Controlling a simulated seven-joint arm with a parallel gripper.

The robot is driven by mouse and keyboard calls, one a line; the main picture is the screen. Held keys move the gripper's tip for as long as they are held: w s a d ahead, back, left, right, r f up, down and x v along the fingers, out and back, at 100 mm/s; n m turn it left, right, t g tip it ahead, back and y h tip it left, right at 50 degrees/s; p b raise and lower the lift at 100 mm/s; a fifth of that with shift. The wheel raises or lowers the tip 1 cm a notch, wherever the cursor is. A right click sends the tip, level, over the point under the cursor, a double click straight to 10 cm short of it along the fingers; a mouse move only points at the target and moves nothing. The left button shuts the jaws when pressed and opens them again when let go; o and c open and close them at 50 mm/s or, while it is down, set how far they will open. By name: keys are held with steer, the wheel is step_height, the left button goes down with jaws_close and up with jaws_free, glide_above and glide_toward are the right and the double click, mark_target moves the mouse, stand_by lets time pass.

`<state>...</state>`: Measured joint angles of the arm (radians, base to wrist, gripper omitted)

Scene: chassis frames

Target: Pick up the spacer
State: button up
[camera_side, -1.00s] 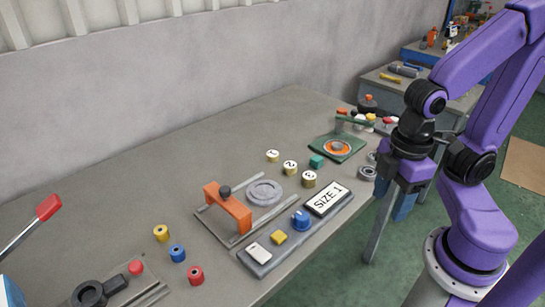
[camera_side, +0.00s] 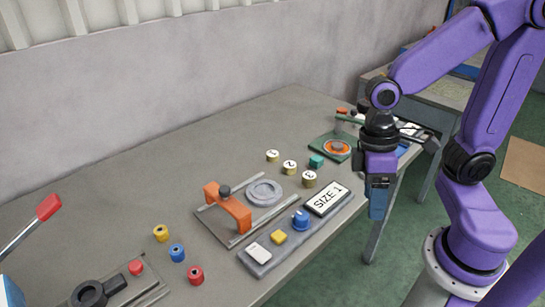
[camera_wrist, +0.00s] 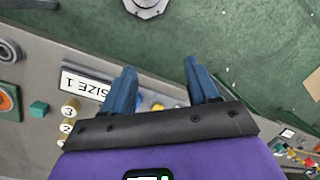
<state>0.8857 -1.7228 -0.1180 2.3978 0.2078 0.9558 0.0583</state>
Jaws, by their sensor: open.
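Three short brass cylinders marked 1 (camera_side: 272,156), 2 (camera_side: 290,167) and 3 (camera_side: 309,179) stand in a row on the table in the side view. Which thing is the spacer cannot be told for sure. A sign reading SIZE 1 (camera_side: 327,199) lies on a grey panel in front of them. Cylinders 3 (camera_wrist: 69,109) and 2 (camera_wrist: 65,128) show at the left of the wrist view, outside the fingers. My gripper (camera_side: 378,212) hangs right of the sign, near the table's front edge. In the wrist view my gripper (camera_wrist: 160,68) has its blue fingers apart, with nothing held.
A teal block (camera_side: 317,161) stands beside the cylinders, with a green fixture (camera_side: 333,147) behind it. An orange bridge fixture (camera_side: 228,207) is left of a grey ring (camera_side: 264,192). Yellow (camera_side: 160,233), blue (camera_side: 177,252) and red (camera_side: 196,275) hollow pieces stand front left. The back of the table is clear.

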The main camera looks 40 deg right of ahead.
steer(key=w+f+m+g+y, duration=0.2)
steer(key=w+m+y, duration=0.1)
steer(key=w+m, duration=0.55)
steer(key=m+t+y, duration=0.7)
steer(key=m+t, duration=0.6)
steer(key=m, duration=1.2)
glide_toward(274, 153)
steer(key=x, duration=0.9)
steer(key=c, duration=0.9)
steer(key=shift+c, duration=0.5)
